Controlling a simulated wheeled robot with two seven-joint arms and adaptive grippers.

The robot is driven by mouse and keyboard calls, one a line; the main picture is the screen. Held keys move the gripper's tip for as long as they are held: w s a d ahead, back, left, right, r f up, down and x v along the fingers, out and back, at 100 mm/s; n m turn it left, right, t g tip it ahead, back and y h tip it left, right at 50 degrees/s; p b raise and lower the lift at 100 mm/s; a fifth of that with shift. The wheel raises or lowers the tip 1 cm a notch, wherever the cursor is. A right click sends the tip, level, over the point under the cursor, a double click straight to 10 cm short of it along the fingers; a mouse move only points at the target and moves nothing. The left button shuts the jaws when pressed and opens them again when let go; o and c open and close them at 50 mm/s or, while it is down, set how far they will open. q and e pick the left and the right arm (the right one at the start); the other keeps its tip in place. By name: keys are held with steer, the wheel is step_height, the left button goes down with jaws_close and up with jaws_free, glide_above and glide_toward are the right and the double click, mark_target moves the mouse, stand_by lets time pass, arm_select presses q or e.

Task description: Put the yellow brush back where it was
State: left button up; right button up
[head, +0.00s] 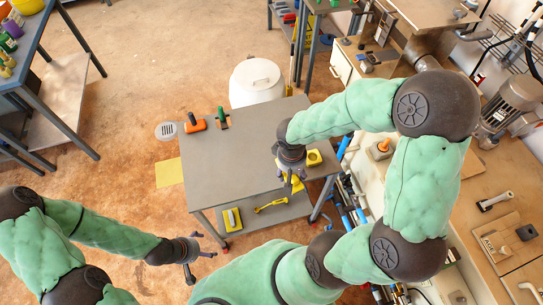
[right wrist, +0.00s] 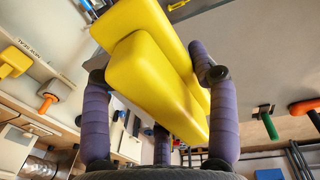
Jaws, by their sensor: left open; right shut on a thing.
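The yellow brush (right wrist: 160,75) is a smooth yellow block that fills the middle of the right wrist view. I cannot tell how far the brush is above the surface. My left gripper (head: 203,257) is open and empty, in front of the table at lower left.
A yellow block with a hole (head: 314,158) is on the table's right edge. Orange-handled (head: 195,125) and green-handled (head: 222,118) tools are at its back left. Yellow items (head: 271,205) lie on the lower shelf. A white bin (head: 257,82) stands behind. A workbench (head: 490,215) is at right.

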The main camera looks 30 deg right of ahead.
steer(key=shift+w+a+r+m+y, duration=0.2)
steer(key=shift+a+r+m+y, duration=0.2)
steer(key=shift+a+r+m, duration=0.25)
steer(key=shift+w, duration=0.25)
steer(key=w+d+f, duration=0.1)
steer(key=w+f, duration=0.2)
steer(key=w, duration=0.1)
steer(key=w+d+f+b, duration=0.1)
steer(key=w+f, duration=0.2)
steer(key=w, duration=0.1)
steer(key=w+d+f+b, duration=0.1)
steer(key=w+f, duration=0.2)
steer(key=w, duration=0.1)
steer(key=shift+w+f, duration=0.1)
steer(key=shift+w, duration=0.3)
steer(key=shift+w+f, duration=0.1)
steer(key=shift+f, duration=0.05)
step_height(320, 180, down, 3)
steer(key=shift+w+f+b, duration=0.15)
steer(key=shift+f+b, duration=0.05)
steer(key=shift+b, duration=0.3)
